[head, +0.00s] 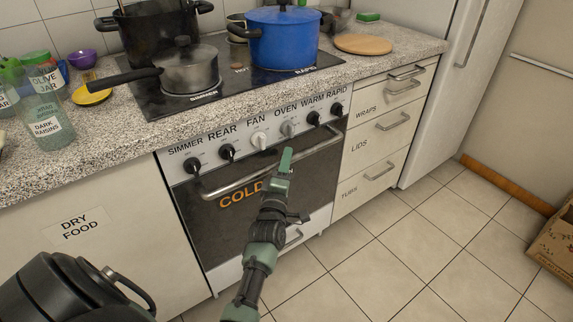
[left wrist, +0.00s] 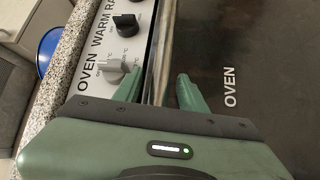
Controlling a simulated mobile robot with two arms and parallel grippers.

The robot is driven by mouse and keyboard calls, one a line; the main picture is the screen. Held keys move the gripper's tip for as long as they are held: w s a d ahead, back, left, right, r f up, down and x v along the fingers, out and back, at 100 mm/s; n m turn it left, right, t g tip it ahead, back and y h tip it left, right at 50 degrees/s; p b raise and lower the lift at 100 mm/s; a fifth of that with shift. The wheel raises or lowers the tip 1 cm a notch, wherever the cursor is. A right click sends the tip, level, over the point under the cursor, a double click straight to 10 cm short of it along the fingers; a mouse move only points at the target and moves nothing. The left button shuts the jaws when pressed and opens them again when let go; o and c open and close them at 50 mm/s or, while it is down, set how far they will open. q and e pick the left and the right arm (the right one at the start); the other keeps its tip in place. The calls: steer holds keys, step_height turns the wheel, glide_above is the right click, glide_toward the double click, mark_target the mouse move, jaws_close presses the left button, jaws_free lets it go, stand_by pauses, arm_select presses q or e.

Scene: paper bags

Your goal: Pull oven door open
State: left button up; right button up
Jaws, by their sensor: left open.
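The oven door (head: 215,226) is dark, carries orange lettering reading COLD, and looks shut in the head view. Its metal handle bar (head: 230,185) runs across the door's top, below the knobs. My left gripper (head: 286,160) is at the handle, right of its middle. In the left wrist view, the open fingers (left wrist: 160,90) stand on either side of the handle bar (left wrist: 159,60), which passes between them. I cannot tell whether either finger touches it. The dark door front (left wrist: 250,50) fills the right of that view. My right gripper is not in view.
A row of knobs (head: 259,140) sits just above the handle. A blue pot (head: 284,42) and a steel saucepan (head: 189,70) stand on the stove top. Drawers (head: 366,150) are to the right. The tiled floor (head: 400,245) at the right is clear; a cardboard box (head: 555,245) stands at its edge.

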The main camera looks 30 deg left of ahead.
arm_select(q)
steer(key=shift+w, duration=0.2)
jaws_close()
stand_by(1.4)
